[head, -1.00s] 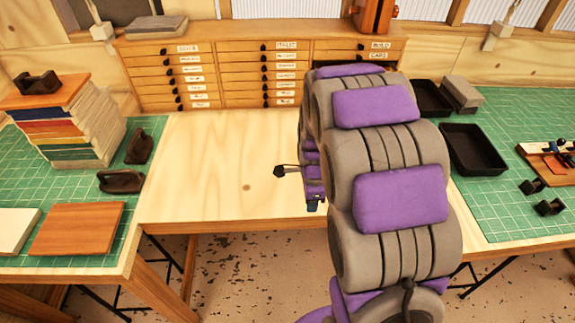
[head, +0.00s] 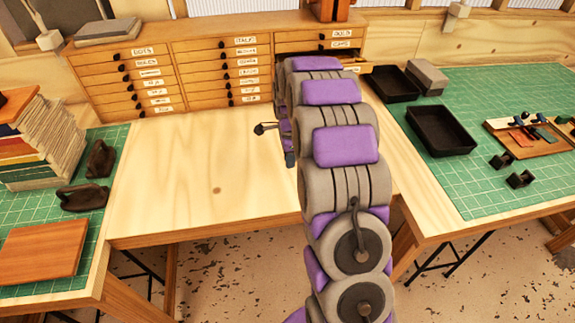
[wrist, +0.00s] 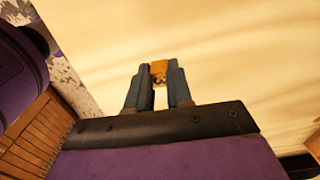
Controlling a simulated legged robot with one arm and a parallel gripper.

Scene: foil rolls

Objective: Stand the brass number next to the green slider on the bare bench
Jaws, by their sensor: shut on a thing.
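My gripper (wrist: 159,66) is shut on a small brass piece (wrist: 159,73), which sits between the blue-grey fingertips in the wrist view. Its shape is too small to read fully. Pale wood lies beyond the fingers. In the head view my arm reaches over the bare wooden bench (head: 190,185); its gripper end (head: 289,158) is low at the bench's right part, with the fingers and brass piece mostly hidden. Small coloured pieces, one of them greenish, lie on a wooden board (head: 545,148) at the right; I cannot tell whether one is the green slider.
A drawer cabinet (head: 170,82) lines the back; one drawer at its right looks pulled out. Black trays (head: 440,130) and small black holders (head: 520,180) stand on the right green mat (head: 470,195). Books (head: 45,150) and black tools are at left. The bench's middle is clear.

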